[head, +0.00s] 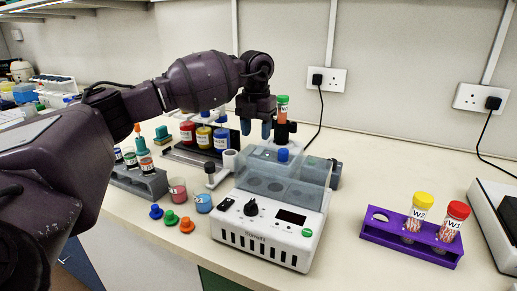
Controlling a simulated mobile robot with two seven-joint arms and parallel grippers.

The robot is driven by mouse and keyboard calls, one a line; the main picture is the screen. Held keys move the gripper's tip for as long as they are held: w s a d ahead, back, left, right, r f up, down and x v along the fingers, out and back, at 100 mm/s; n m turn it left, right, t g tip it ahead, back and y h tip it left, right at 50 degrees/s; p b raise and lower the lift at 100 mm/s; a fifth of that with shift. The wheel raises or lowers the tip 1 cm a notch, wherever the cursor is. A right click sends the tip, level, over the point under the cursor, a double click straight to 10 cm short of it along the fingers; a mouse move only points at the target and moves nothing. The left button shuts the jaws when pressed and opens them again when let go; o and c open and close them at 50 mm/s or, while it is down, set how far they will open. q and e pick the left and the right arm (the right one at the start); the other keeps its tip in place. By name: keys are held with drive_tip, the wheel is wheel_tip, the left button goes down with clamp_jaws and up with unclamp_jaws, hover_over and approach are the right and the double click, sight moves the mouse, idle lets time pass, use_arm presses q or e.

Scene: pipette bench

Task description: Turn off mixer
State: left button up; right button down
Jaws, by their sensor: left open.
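A white bench device (270,232), which I take to be the mixer, stands mid-bench. Its front has a black knob (251,208), a dark display (291,216) and a green button (307,233). A clear bluish lid or block with a blue knob (283,155) is on top. A green-capped tube (283,108) stands upright in a black holder (283,131) behind it. My left gripper (257,128) points down behind the device, beside the tube, its blue fingertips apart with nothing seen between them. I cannot tell if it touches anything. My right gripper is out of view.
A purple rack (374,229) with yellow- and red-capped tubes stands at right. Red, yellow and blue bottles (204,137) stand behind left. Bench between device and purple rack is clear.

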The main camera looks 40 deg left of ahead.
use_arm(q)
wheel_tip(320, 180, down, 5)
drive_tip(key=shift+f+b, duration=0.1)
drive_tip(key=shift+b, duration=0.25)
